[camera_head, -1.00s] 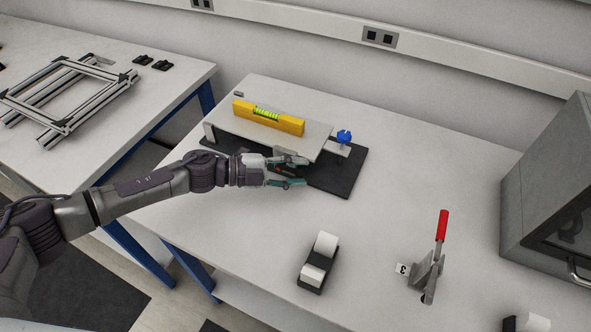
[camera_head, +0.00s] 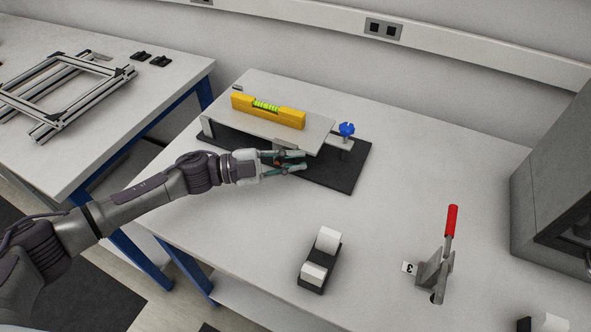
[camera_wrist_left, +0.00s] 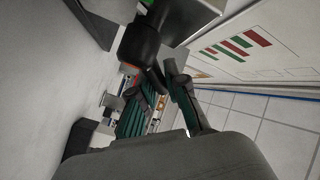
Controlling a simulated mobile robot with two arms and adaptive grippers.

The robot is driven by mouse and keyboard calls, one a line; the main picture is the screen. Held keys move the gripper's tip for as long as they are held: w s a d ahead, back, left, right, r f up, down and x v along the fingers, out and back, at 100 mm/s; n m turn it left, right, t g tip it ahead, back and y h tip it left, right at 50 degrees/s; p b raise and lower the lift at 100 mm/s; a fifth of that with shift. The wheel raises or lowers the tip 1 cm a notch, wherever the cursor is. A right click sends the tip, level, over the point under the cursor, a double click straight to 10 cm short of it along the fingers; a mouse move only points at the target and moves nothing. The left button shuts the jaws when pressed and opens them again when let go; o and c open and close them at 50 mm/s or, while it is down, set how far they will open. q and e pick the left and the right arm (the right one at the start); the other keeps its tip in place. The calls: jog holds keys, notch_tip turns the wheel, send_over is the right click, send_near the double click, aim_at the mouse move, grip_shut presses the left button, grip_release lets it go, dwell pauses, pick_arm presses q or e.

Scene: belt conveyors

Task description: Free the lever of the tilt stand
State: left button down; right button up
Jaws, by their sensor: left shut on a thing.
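The tilt stand has a dark base plate (camera_head: 345,178) and a light grey tilting plate (camera_head: 222,116) above it. A yellow spirit level (camera_head: 268,112) lies on the tilting plate. A blue star knob (camera_head: 346,129) stands at the right end of the stand. In the head view the lever is mostly hidden by the fingers. My right gripper is not in view.
A red-handled toggle clamp (camera_head: 438,262) is at the right, near a grey cabinet (camera_head: 555,175). An aluminium frame (camera_head: 65,92) lies on the left table. The tabletop between is clear.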

pick_arm(q)
jog(key=h+b, duration=0.1)
jog(key=n+h+b, duration=0.1)
jog(key=shift+w+a+r+n+t+b, duration=0.2)
jog(key=shift+a+n+t+b, duration=0.1)
jog(key=shift+a+t+b, duration=0.1)
jog(key=shift+a+r+n+t+h+b, duration=0.15)
jog(key=shift+r+n+t+h+b, duration=0.2)
jog(key=shift+n+h+b, duration=0.1)
jog(key=c, duration=1.2)
grip_release()
jog(key=shift+o, duration=0.2)
jog(key=shift+a, duration=0.1)
jog(key=shift+a+f, duration=0.1)
jog(key=shift+a, duration=0.1)
jog(key=s+a, duration=0.1)
jog(key=a, duration=0.3)
jog(key=s+a, duration=0.1)
jog(key=a, duration=0.3)
jog(key=s+a, duration=0.1)
jog(key=a, duration=0.3)
jog(key=shift+a, duration=0.15)
